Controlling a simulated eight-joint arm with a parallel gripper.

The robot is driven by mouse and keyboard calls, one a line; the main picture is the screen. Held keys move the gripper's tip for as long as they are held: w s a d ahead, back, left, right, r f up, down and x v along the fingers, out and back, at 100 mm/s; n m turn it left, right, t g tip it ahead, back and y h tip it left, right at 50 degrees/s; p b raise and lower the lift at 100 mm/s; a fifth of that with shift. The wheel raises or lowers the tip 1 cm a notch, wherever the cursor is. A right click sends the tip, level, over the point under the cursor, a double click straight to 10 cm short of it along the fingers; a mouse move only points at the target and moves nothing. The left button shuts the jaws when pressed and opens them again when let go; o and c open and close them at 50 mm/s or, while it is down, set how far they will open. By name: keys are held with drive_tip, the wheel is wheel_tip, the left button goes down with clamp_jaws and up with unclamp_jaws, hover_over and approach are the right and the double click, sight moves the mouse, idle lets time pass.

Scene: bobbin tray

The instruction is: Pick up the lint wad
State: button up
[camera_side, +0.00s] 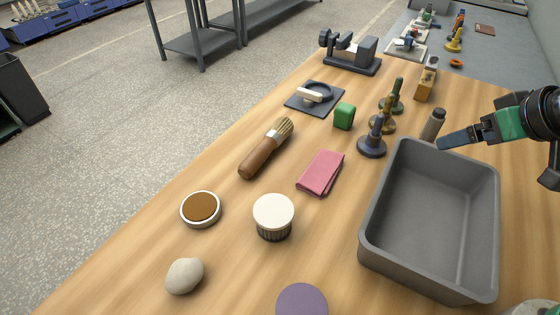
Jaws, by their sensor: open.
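The lint wad (185,275) looks to be the pale grey-white, rounded lump on the wooden table at the lower left. It lies by itself and is fully visible. My gripper (448,140) is at the upper right, above the back rim of the grey tray, far from the lump. It is open, and I see nothing held in it. Its fingers overlap in this view, so the gap between them is hard to see.
The deep grey tray (374,215) stands empty at the right. Near the lump are a round brown-topped tin (201,208), a white-capped jar (273,212) and a purple round thing (302,299).

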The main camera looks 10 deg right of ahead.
drive_tip(key=w+a+r+m+g+y, duration=0.2)
drive_tip(key=w+a+m+y, duration=0.15)
drive_tip(key=a, duration=0.65)
drive_tip(key=m+g+y, duration=0.7)
drive_tip(key=g+y, duration=0.1)
drive_tip(key=g, duration=0.4)
hover_over(191, 266)
drive_tip(key=w+d, duration=0.1)
wheel_tip(191, 266, down, 8)
wheel_tip(191, 266, down, 3)
drive_tip(key=shift+s+r+m+g+h, duration=0.15)
drive_tip(key=shift+m+g+h, duration=0.1)
drive_tip(key=shift+g, duration=0.05)
wheel_tip(191, 266, down, 2)
wheel_tip(191, 266, down, 2)
drive_tip(key=shift+f, duration=0.25)
drive_tip(key=shift+x, duration=1.45)
drive_tip(key=shift+r, duration=0.1)
drive_tip(key=c, duration=1.3)
